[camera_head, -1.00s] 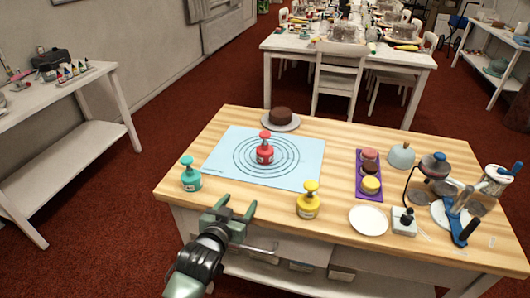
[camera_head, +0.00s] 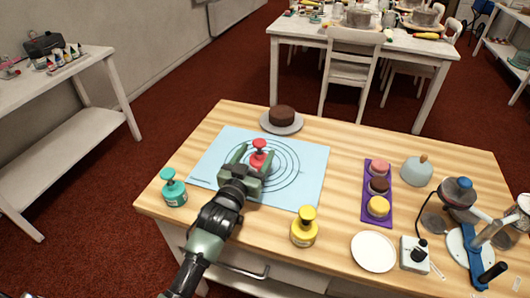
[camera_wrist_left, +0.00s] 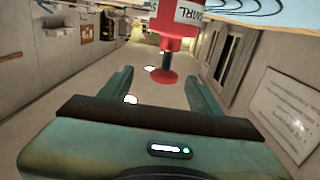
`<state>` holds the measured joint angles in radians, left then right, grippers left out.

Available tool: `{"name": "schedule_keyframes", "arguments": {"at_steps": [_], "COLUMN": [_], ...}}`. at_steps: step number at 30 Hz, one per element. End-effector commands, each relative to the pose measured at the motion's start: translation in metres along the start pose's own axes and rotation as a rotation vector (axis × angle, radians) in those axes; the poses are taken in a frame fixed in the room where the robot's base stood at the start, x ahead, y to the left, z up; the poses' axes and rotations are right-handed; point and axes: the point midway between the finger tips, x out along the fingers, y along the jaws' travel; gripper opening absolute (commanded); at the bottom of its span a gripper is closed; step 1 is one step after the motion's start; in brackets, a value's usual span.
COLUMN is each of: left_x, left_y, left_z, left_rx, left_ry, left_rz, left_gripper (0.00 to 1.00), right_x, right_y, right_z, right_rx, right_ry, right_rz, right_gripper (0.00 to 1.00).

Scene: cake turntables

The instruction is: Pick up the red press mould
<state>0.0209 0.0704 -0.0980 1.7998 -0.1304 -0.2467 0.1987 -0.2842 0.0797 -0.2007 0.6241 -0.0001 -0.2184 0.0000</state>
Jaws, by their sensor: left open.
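The red press mould (camera_head: 259,154) stands on the light blue mat (camera_head: 312,180) with printed rings. It is near the middle of the rings. My left gripper (camera_head: 250,158) is open, and its two fingers reach toward the mould from the near side, one on each side of it in the head view. In the left wrist view the red press mould (camera_wrist_left: 172,35) appears upside down, its knob lying between and ahead of the open fingertips (camera_wrist_left: 158,78). I cannot tell whether the fingers touch it. My right gripper is not in view.
A teal press mould (camera_head: 174,188) stands left of the mat and a yellow one (camera_head: 304,228) in front of it. A chocolate cake (camera_head: 282,116) sits on a plate behind. A purple tray (camera_head: 366,206) of small cakes and a white plate (camera_head: 373,252) are to the right.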

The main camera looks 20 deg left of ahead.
Motion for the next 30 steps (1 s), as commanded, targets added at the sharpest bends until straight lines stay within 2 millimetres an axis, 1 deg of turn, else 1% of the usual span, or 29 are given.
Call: {"name": "schedule_keyframes", "arguments": {"at_steps": [4, 9, 11, 15, 18, 21, 27, 28, 29, 30], "left_x": [0.011, 0.031, 0.038, 0.060, 0.072, 0.077, 0.078, 0.078, 0.078, 0.078], "left_y": [0.000, -0.001, -0.003, -0.007, -0.006, -0.006, -0.006, -0.006, -0.006, -0.006], "left_z": [-0.001, -0.003, -0.004, -0.008, -0.005, -0.005, -0.005, -0.005, -0.005, -0.004], "left_rx": [0.000, 0.001, 0.002, 0.001, -0.001, 0.000, 0.000, 0.000, 0.000, 0.000], "left_ry": [0.001, 0.001, 0.000, 0.001, 0.000, -0.001, 0.000, 0.000, 0.000, 0.000], "left_rz": [0.000, 0.000, 0.000, 0.000, 0.001, 0.001, 0.001, 0.001, 0.001, 0.001], "left_gripper": [0.63, 0.63, 0.63, 0.63, 0.63, 0.63, 0.63, 0.60, 0.52, 0.41], "right_x": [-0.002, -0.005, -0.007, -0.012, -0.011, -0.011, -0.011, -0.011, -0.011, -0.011], "right_y": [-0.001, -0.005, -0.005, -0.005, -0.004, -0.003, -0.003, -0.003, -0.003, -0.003], "right_z": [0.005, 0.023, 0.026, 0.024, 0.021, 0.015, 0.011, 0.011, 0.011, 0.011], "right_rx": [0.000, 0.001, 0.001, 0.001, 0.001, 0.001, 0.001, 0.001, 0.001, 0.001], "right_ry": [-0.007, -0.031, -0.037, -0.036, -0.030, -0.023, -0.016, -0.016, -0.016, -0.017], "right_rz": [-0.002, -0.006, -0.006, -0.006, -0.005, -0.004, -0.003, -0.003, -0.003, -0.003], "right_gripper": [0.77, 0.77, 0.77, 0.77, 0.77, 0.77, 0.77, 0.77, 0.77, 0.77]}}
